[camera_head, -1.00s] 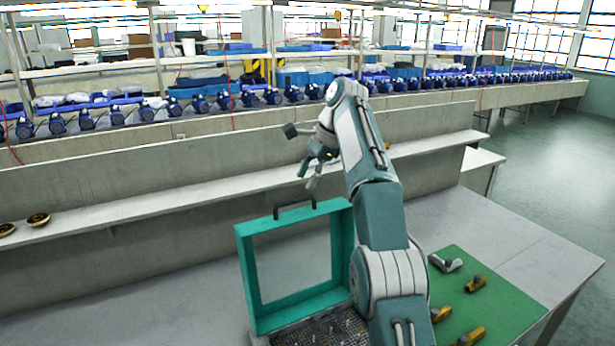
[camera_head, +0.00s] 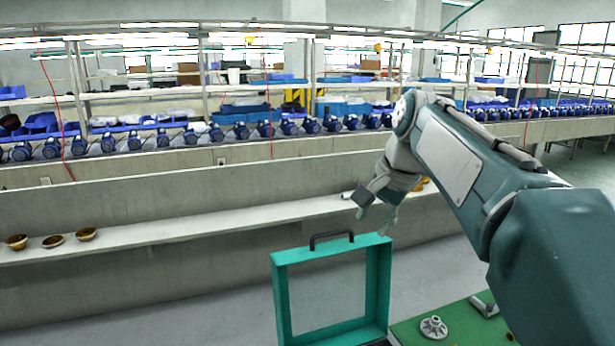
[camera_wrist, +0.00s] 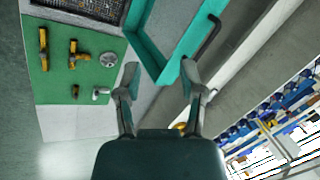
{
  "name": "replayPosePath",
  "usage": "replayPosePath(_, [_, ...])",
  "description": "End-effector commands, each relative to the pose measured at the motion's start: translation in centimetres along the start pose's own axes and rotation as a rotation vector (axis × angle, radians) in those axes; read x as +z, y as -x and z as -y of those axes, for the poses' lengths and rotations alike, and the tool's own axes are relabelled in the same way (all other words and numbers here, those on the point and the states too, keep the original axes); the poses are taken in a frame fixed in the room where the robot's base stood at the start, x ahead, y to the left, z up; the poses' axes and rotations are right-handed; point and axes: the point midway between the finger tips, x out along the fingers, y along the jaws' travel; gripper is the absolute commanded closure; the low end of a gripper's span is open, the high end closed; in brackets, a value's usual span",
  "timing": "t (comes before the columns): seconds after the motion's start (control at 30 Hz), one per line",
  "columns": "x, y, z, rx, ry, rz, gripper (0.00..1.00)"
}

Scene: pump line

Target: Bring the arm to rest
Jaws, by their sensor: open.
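My arm (camera_head: 470,165) reaches from the lower right of the head view, bent at the elbow. My gripper (camera_head: 378,208) hangs above and beyond the teal frame-like lid (camera_head: 379,285) and holds nothing. In the wrist view its two fingers (camera_wrist: 160,72) are spread apart with nothing between them. The teal lid (camera_wrist: 150,45) with its black handle shows past the fingers, as does the green mat (camera_wrist: 60,85) with yellow fittings (camera_wrist: 43,48) and a grey round flange (camera_wrist: 109,59).
A pale shelf (camera_head: 190,225) with several brown bowls (camera_head: 52,241) runs along a grey bench wall. Blue pumps (camera_head: 265,128) line the conveyor behind. The flange (camera_head: 433,327) and a grey fitting (camera_head: 484,305) sit on the mat below my arm. Space above the shelf at left is clear.

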Motion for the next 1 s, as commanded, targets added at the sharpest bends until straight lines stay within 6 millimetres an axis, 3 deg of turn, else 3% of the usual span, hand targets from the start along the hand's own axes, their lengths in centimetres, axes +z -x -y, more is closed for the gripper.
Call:
replayPosePath(0.17, [3.6, 0.2, -4.3, 0.015, 0.141, -0.068, 0.49])
replayPosePath(0.37, [7.7, -1.0, -9.6, 0.043, 0.311, -0.140, 0.49])
replayPosePath(0.7, [14.4, -5.7, -19.2, 0.111, 0.619, -0.248, 0.49])
replayPosePath(0.83, [16.1, -7.5, -21.8, 0.133, 0.704, -0.273, 0.49])
replayPosePath(1.0, [16.8, -8.5, -23.0, 0.145, 0.747, -0.282, 0.49])
